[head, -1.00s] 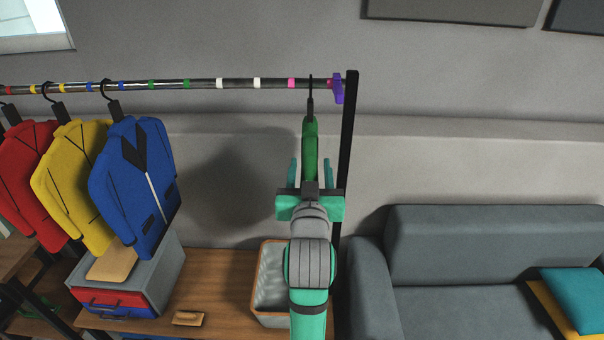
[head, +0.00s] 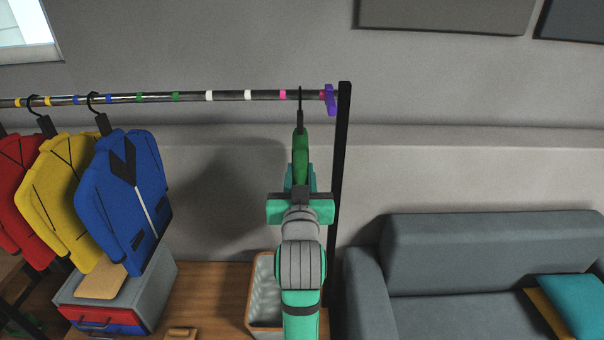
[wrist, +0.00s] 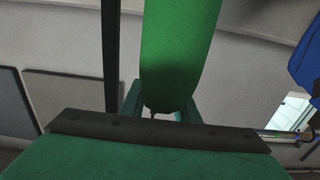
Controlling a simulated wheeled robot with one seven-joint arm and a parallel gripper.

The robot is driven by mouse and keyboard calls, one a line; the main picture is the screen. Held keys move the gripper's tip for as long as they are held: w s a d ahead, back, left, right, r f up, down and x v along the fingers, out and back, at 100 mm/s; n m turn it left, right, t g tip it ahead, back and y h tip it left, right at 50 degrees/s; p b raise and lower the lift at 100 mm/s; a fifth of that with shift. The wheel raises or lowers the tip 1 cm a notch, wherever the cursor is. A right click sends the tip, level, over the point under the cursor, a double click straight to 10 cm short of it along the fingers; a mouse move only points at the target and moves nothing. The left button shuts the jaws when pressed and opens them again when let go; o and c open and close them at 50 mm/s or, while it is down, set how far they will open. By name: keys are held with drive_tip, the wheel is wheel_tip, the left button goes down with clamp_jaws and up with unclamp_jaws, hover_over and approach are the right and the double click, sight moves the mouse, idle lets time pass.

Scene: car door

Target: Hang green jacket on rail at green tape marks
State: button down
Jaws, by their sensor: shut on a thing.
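The green jacket (head: 301,156) is seen edge-on in the head view, upright, with its black hanger hook (head: 300,101) above it. The hook's top overlaps the rail near its right end, right of the pink mark; I cannot tell whether it touches the rail. My gripper (head: 300,180) is shut on the jacket from below. In the wrist view the jacket (wrist: 180,50) fills the middle, between the fingers. The rail (head: 235,96) carries two green tape marks (head: 157,97) to the right of the blue jacket's hook.
Red (head: 20,190), yellow (head: 70,190) and blue jackets (head: 125,200) hang on the left of the rail. A purple piece (head: 331,99) and black post (head: 340,190) stand just right of my gripper. The rail between the green marks and hook is clear. A basket (head: 262,310) stands below.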

drive_tip(key=shift+d+r, duration=0.35)
drive_tip(key=shift+r, duration=0.05)
drive_tip(key=shift+f, duration=0.3)
idle(0.4)
drive_tip(key=c, duration=1.3)
unclamp_jaws()
drive_tip(key=shift+w+a+f, duration=0.1)
drive_tip(key=shift+f, duration=0.05)
